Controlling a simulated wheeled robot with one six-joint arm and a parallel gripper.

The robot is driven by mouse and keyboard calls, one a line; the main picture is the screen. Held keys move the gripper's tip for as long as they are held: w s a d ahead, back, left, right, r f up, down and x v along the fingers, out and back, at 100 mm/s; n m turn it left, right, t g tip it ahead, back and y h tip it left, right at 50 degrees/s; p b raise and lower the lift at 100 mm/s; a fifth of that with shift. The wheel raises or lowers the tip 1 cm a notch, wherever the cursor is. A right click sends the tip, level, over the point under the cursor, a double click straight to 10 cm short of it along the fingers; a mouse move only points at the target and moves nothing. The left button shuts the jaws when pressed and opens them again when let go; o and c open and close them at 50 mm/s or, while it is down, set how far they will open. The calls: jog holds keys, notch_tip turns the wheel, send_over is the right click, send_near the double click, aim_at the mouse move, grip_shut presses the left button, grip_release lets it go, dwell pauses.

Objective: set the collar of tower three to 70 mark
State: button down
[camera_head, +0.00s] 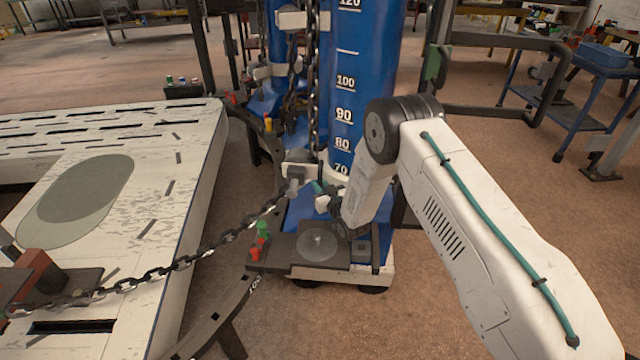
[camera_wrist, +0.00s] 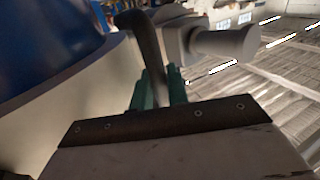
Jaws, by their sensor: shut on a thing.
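My gripper (camera_head: 318,188) is at the collar's front. In the wrist view its green fingers (camera_wrist: 156,92) are shut on a dark curved handle (camera_wrist: 145,45). The pale collar (camera_wrist: 85,100) curves around the blue column (camera_wrist: 45,40) at left there. A grey cylindrical knob (camera_wrist: 225,42) shows at upper right.
A chain (camera_head: 190,258) runs from the collar to a red-brown block (camera_head: 38,270) on the white slotted bench (camera_head: 150,200) at left. Another blue tower (camera_head: 285,75) stands behind. A dark curved rail (camera_head: 225,310) passes in front. A blue cart (camera_head: 560,95) stands right.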

jog(key=c, duration=1.5)
grip_release()
jog(key=shift+r, duration=0.1)
jog(key=shift+o, duration=0.2)
jog(key=v, duration=0.7)
jog(key=shift+s+d, duration=0.2)
jog(key=shift+s, duration=0.1)
